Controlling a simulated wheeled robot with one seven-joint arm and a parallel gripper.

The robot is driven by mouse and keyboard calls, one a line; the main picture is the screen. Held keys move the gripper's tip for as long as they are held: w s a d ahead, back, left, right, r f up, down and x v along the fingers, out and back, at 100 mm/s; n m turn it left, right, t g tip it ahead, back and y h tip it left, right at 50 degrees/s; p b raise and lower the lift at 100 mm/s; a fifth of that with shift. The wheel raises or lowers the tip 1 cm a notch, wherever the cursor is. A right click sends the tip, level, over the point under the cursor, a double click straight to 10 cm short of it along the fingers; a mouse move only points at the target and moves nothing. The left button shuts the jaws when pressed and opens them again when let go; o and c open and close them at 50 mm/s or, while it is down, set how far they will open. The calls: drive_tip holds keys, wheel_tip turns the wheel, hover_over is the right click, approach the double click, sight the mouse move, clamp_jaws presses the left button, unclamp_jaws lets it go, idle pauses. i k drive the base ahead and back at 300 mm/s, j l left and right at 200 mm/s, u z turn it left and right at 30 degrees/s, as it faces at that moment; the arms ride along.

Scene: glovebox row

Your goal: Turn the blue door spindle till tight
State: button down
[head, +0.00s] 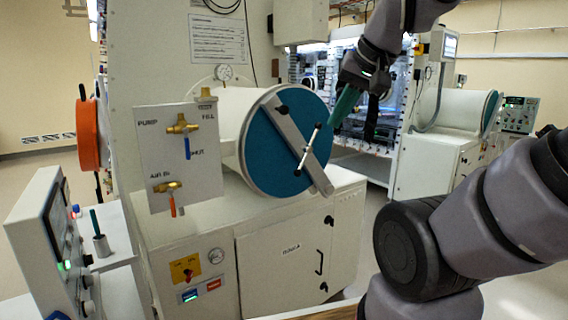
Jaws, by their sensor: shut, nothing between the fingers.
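The blue round door (262,150) closes the end of a white cylindrical chamber. A grey bar (285,125) crosses its face diagonally. At its middle sits the spindle's thin silver T-handle (307,150) with dark ends, tilted with its upper end to the right. My gripper (333,121), with green tapered fingers, is shut and empty. It points down-left, just right of the handle's upper end. I cannot tell whether it touches the handle.
A valve panel (178,155) with brass valves stands left of the door. An orange round door (88,135) is farther left. A white cabinet (290,255) with a latch handle is below. A tilted control box (50,245) stands at front left. More glovebox units fill the back right.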

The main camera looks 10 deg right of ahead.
sight(308, 149)
drive_tip(key=i+l+z, duration=0.2)
drive_tip(key=i+l, duration=0.2)
drive_tip(key=i+l+z, duration=0.2)
drive_tip(key=i+l, duration=0.15)
drive_tip(key=i, duration=0.2)
